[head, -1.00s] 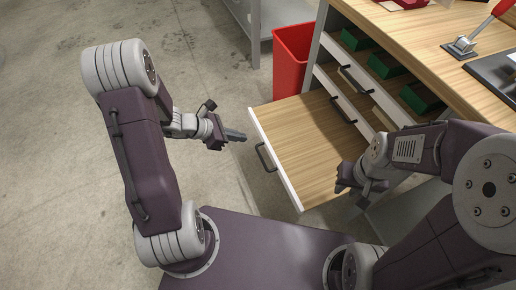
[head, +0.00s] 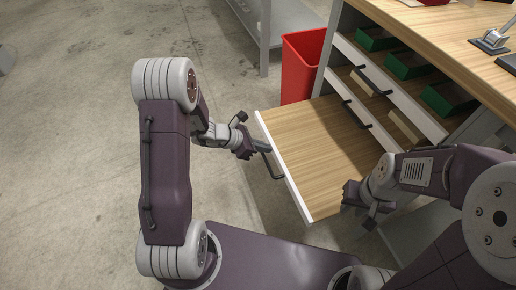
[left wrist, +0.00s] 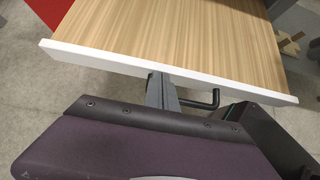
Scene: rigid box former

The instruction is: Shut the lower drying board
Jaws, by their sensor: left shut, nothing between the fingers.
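The lower drying board (head: 320,140) is a wide wooden panel with a white front edge, pulled well out of the bench. It also fills the top of the left wrist view (left wrist: 180,35). Its dark bar handle (head: 279,175) sticks out from the front edge, and its bent end shows in the left wrist view (left wrist: 214,101). My left gripper (head: 264,146) is shut and empty at the front edge, close beside the handle; whether it touches is unclear. Its fingers reach the white edge in the left wrist view (left wrist: 161,90). My right gripper (head: 358,203) is beside the board's right side, its fingers unclear.
Above the board are more white-fronted levels with dark handles (head: 368,83) and green bins (head: 411,65). A red bin (head: 303,65) stands behind the board's left side. The wooden bench top (head: 440,25) is at upper right. Open floor (head: 70,130) lies to the left.

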